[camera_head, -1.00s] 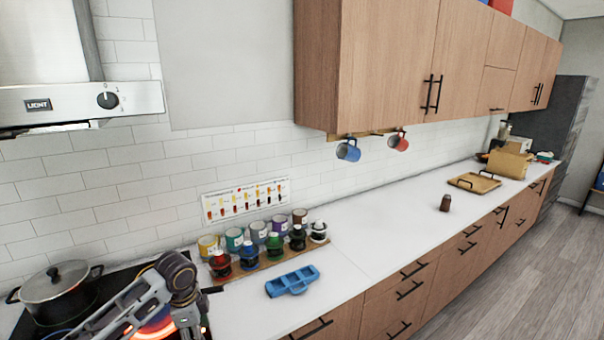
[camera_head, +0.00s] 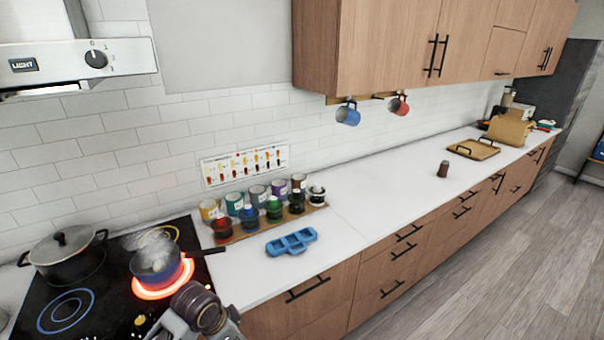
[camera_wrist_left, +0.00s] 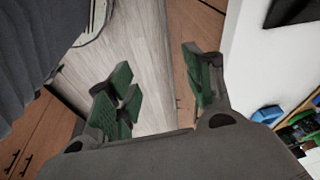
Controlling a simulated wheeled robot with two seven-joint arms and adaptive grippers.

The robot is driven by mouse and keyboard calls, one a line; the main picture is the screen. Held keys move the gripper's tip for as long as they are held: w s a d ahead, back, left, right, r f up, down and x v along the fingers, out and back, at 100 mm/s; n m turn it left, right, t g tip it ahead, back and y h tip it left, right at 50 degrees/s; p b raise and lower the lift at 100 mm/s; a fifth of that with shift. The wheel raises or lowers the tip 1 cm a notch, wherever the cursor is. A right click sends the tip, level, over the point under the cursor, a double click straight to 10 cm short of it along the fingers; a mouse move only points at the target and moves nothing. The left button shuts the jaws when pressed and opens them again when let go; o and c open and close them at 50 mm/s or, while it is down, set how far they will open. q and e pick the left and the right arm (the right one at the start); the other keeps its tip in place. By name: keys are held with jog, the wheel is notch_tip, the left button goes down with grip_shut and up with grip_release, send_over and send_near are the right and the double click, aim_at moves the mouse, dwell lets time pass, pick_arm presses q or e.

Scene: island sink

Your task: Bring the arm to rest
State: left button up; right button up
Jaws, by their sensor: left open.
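My left arm shows at the bottom of the head view, in front of the stove. The left gripper (camera_wrist_left: 160,92) shows in the left wrist view with its green-padded fingers spread apart. Nothing is between them; the wooden floor and brown cabinet fronts lie behind. In the head view the fingers cannot be made out. My right gripper is in neither view.
A blue pan (camera_head: 160,268) sits on a glowing red burner, its handle over the counter. A lidded pot (camera_head: 66,257) stands left of it. A blue tray (camera_head: 291,242) lies on the white counter (camera_head: 345,230) by several jars. The middle counter is mostly clear.

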pick_arm(q)
jog(key=shift+s+a+n+t+y, duration=0.7)
jog(key=shift+s+a+n, duration=1.75)
jog(key=shift+s+n, duration=2.4)
jog(key=s+f+m+g+b, duration=0.2)
jog(key=s+f, duration=0.1)
jog(key=f, duration=3.2)
jog(key=s+a+f+b, duration=0.1)
jog(key=s+a+f, duration=0.1)
jog(key=s+f, duration=0.9)
jog(key=s+a+f+b, duration=0.1)
jog(key=s+a+f, duration=0.1)
jog(key=s+f, duration=0.9)
jog(key=shift+s+g, duration=0.4)
